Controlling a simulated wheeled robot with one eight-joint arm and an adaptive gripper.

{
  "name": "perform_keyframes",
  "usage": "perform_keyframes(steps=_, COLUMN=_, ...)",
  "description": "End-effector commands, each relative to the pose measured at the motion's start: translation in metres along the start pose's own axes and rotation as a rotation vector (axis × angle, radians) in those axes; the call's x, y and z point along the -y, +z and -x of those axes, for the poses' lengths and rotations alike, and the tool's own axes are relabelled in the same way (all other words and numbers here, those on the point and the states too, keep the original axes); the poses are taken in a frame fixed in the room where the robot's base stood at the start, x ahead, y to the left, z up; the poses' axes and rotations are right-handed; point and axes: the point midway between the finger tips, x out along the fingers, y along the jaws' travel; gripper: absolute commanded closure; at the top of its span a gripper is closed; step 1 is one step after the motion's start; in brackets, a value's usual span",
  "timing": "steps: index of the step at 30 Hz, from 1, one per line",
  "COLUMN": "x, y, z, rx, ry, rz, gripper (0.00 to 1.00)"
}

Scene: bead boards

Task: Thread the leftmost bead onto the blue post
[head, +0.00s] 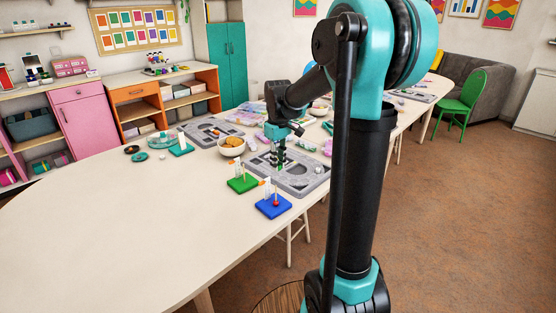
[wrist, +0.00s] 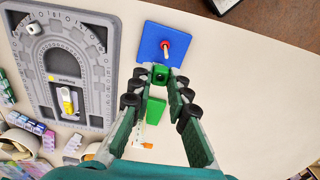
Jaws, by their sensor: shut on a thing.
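My gripper (head: 279,166) is over the grey bead board (head: 312,184) in the head view. In the wrist view my gripper (wrist: 160,77) has its fingertips closed on a small green bead (wrist: 160,73). The blue base (wrist: 150,29) lies just beyond the fingertips; its post (wrist: 168,43) stands upright with a red bead at it. In the head view the blue base (head: 268,212) is in front of the grey board, with the red bead (head: 276,203) low on it. The held bead is apart from the post.
A green base (head: 240,186) with a white upright stands beside the blue one; a teal base (head: 181,151) is farther left. A bowl (head: 231,150) and another grey board (head: 205,133) lie behind. The near table is clear.

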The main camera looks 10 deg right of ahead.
Motion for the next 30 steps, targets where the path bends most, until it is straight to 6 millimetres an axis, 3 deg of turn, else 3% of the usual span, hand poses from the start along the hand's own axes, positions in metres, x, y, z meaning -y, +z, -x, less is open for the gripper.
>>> perform_keyframes(steps=6, x=0.011, y=0.000, z=-0.005, rx=0.000, ry=0.000, rz=0.000, gripper=0.91)
perform_keyframes(steps=21, x=0.012, y=0.000, z=-0.043, rx=0.000, ry=-0.001, rz=0.001, gripper=0.91)
perform_keyframes(steps=30, x=0.011, y=0.000, z=-0.052, rx=0.000, ry=-0.001, rz=0.001, gripper=0.91)
